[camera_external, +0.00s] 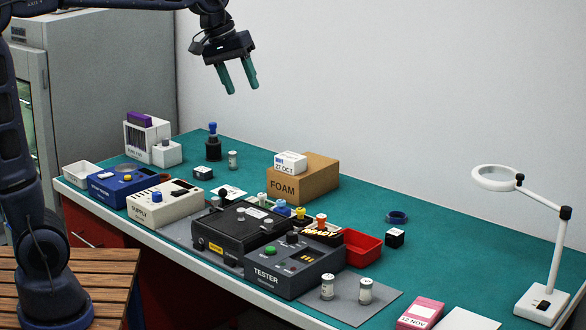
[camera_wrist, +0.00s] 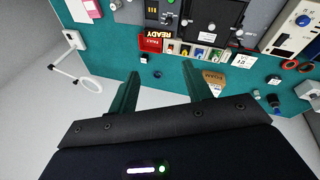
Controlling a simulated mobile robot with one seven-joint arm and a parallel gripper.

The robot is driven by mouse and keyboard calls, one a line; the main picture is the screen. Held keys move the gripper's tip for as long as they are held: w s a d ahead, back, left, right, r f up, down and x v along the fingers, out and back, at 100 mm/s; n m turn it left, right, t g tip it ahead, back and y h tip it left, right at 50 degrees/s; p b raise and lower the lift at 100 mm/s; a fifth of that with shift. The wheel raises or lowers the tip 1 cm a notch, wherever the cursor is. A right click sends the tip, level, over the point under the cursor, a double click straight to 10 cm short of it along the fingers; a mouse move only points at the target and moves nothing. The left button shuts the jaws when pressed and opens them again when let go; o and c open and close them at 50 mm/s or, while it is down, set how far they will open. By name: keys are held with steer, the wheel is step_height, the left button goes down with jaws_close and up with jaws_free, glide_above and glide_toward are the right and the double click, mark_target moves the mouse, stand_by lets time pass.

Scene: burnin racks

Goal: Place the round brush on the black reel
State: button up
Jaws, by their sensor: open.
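My gripper (camera_external: 237,80) is open and empty, high above the back of the green bench; its two fingers also show in the wrist view (camera_wrist: 165,88). I cannot identify the round brush or black reel for certain. A dark upright piece with a blue top (camera_external: 212,142) stands at the back left, below and left of my gripper; it could be the brush. A low dark blue ring (camera_external: 397,217) lies right of the red tray.
The tester (camera_external: 294,268), black case (camera_external: 240,232), supply box (camera_external: 165,200) and blue box (camera_external: 122,184) line the front. A foam carton (camera_external: 303,181) stands behind them. The red tray (camera_external: 361,247) and black cube (camera_external: 394,238) sit right of centre. A magnifier lamp (camera_external: 543,300) stands far right.

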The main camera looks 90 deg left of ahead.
steer(key=s+d+f+m, duration=0.6)
steer(key=s+d, duration=0.3)
steer(key=s, duration=0.2)
steer(key=s+d+f+m, duration=0.6)
steer(key=s+d, duration=0.4)
steer(key=s, duration=0.2)
steer(key=shift+d+f+t, duration=0.2)
steer(key=shift+f+t, duration=0.1)
steer(key=shift+f, duration=0.15)
